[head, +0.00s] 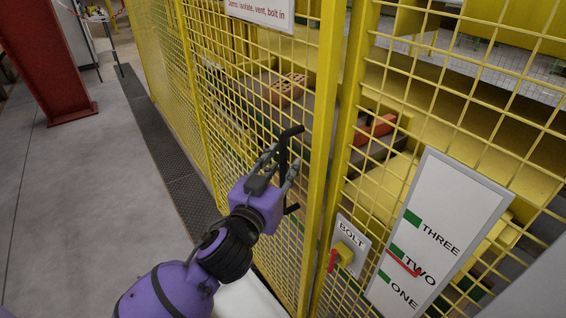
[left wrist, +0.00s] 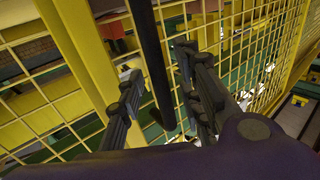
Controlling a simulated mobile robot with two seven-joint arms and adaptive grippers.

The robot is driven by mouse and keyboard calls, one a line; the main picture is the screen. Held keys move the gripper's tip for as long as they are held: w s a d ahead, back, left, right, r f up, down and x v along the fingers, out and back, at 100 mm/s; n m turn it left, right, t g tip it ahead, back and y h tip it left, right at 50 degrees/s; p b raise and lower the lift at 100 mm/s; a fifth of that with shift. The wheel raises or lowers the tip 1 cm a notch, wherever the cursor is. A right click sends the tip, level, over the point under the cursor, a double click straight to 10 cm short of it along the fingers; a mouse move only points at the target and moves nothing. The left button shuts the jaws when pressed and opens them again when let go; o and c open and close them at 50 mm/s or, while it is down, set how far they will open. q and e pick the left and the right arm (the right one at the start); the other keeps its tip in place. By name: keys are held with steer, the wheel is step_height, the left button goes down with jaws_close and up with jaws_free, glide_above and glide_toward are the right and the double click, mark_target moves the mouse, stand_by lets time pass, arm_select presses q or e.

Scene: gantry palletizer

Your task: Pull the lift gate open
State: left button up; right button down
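The lift gate (head: 240,115) is a yellow mesh panel in a yellow frame, standing upright in the middle of the head view. A black bar handle (head: 284,142) is on it near its right frame post; it also shows in the left wrist view (left wrist: 150,55). My left gripper (head: 279,164) is at this handle. In the left wrist view its fingers (left wrist: 165,105) are apart, one on each side of the bar, with visible gaps. Part of the handle is hidden behind the fingers in the head view. My right gripper is not in view.
Right of the gate, a fixed mesh panel carries a BOLT plate (head: 349,246) with a yellow-and-red lever and a white board (head: 440,235) marked ONE, TWO, THREE, its red mark by TWO. A red post (head: 52,60) stands far left. Grey floor (head: 90,190) is clear.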

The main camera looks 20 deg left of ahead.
arm_select(q)
steer(key=shift+w, duration=0.35)
jaws_close()
